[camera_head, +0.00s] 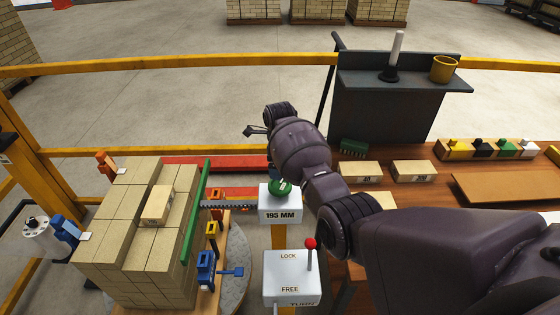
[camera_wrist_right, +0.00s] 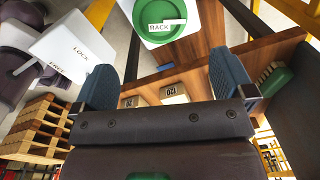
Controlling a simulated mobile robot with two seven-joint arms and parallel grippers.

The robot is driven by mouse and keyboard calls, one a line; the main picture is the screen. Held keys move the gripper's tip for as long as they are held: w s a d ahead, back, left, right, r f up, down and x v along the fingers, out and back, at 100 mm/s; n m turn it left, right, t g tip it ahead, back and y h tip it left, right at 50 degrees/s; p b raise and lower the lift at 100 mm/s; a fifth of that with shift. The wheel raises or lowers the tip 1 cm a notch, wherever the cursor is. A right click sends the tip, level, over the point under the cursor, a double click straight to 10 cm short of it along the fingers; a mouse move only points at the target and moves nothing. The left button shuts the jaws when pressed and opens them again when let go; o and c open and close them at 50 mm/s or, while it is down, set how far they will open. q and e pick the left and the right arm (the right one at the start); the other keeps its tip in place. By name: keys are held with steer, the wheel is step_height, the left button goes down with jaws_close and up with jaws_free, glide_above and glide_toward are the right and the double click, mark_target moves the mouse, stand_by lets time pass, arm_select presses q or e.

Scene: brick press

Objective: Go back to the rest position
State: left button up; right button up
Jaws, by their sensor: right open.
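My right arm reaches in from the right in the head view, and its gripper (camera_head: 257,131) is raised at the far end, above and behind the green knob (camera_head: 280,187) on the white box marked 195 MM (camera_head: 280,213). In the right wrist view the two blue-grey fingers of the right gripper (camera_wrist_right: 162,68) stand wide apart with nothing between them. A green disc marked RACK (camera_wrist_right: 165,20) shows beyond the fingers, apart from them. My left gripper is in neither view.
A stack of tan bricks (camera_head: 130,235) stands at the left beside a green upright plate (camera_head: 196,212). A white LOCK/FREE box (camera_head: 292,277) has a red-knobbed lever (camera_head: 311,244). Loose bricks (camera_head: 414,171) lie on the wooden table, below a dark shelf (camera_head: 405,82). Yellow rails (camera_head: 190,64) cross behind.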

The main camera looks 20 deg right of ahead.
stand_by(0.4)
steer(key=w+r+n+t, duration=0.8)
steer(key=r+n+t, duration=0.25)
steer(key=n, duration=0.55)
steer(key=s+d+f+n+b, duration=0.1)
steer(key=s+f, duration=0.6)
steer(key=s, duration=0.8)
steer(key=s+d+f+n+b, duration=0.1)
steer(key=s+d+f+n, duration=0.3)
steer(key=s+f, duration=0.4)
steer(key=s+d+f+n, duration=0.2)
steer(key=s+f, duration=0.6)
steer(key=s, duration=1.4)
steer(key=shift+d+n+t+b, duration=0.35)
steer(key=shift+n+b, duration=0.05)
steer(key=shift+n, duration=0.6)
